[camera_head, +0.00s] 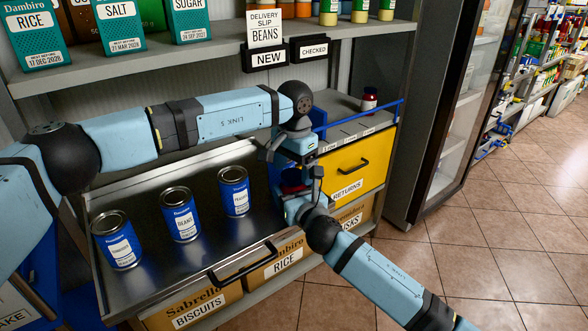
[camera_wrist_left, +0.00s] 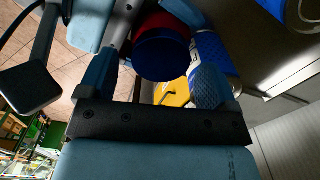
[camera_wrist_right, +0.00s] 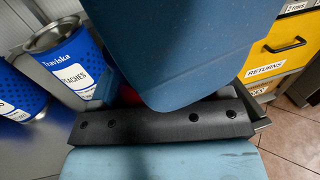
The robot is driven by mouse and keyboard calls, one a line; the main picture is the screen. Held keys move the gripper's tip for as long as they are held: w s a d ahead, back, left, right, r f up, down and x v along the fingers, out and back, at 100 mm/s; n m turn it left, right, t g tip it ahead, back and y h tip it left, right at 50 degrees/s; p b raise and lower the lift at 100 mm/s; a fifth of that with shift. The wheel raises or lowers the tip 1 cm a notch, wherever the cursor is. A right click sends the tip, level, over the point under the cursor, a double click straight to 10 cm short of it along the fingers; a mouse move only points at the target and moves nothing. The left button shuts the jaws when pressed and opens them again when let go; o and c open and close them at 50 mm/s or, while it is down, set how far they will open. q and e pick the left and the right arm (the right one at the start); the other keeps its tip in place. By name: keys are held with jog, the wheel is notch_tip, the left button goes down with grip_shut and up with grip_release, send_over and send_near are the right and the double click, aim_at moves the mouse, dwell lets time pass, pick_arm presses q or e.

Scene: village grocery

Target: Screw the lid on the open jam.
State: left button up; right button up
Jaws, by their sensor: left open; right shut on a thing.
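A red jam jar (camera_wrist_left: 152,22) with a dark blue lid (camera_wrist_left: 162,55) at its end shows between the fingers of my left gripper (camera_wrist_left: 160,85) in the left wrist view. The left gripper is open around the lid. In the head view, the jar (camera_head: 291,188) is mostly hidden between my two grippers, above the drawer's right end. My right gripper (camera_head: 297,197) is shut on the jar below the left gripper. In the right wrist view, a large blue shape covers most of the jar, and only a little red shows. How the lid sits on the rim cannot be told.
Several blue cans, including one (camera_head: 234,191), stand in the open metal drawer (camera_head: 150,185). A jar (camera_head: 369,99) stands on the blue-railed tray above the yellow returns drawer (camera_head: 352,166). A shelf of boxes (camera_head: 230,44) hangs above the left arm. Floor at right is clear.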

pick_arm(q)
jog(key=shift+r, duration=2)
jog(key=shift+c, duration=0.4)
